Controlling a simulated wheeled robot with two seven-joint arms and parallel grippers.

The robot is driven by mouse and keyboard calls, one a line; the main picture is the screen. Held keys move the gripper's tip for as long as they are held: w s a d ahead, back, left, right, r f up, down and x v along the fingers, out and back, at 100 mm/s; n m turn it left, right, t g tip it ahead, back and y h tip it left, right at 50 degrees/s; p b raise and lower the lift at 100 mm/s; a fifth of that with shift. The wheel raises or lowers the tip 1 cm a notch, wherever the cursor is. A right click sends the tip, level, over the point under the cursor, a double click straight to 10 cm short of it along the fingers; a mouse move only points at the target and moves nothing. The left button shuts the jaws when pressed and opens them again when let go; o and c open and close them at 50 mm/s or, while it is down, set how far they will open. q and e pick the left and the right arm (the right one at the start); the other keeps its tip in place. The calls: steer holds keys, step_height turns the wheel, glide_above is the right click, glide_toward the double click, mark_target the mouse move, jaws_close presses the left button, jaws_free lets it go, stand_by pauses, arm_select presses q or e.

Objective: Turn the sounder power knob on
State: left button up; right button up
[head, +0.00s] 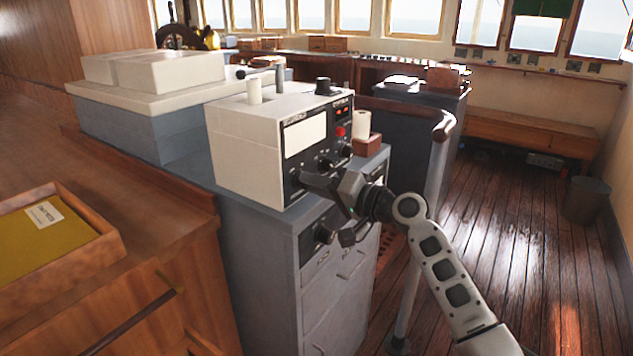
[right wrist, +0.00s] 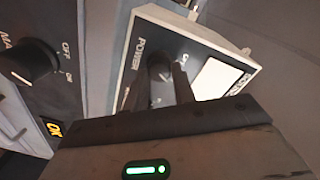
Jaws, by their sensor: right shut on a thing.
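The sounder is a white box (head: 258,150) with a black front panel (head: 318,128), on top of a grey cabinet (head: 260,245). In the right wrist view, the dark round power knob (right wrist: 160,72) sits beside the word POWER on the black panel. My right gripper (head: 310,182) is at the lower front of the sounder and hides this knob in the head view. In the right wrist view, my right gripper (right wrist: 168,82) has its two fingers on either side of the power knob, shut on it. My left gripper is not in view.
Below the sounder, the cabinet has another dark knob (head: 323,234); in the right wrist view a knob (right wrist: 28,62) is beside OFF and ON marks. A handrail post (head: 425,215) stands right of the cabinet. A wooden tray (head: 60,245) lies at left.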

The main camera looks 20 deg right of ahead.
stand_by(0.3)
steer(key=o, duration=1)
steer(key=b+v, duration=0.3)
steer(key=v, duration=1.3)
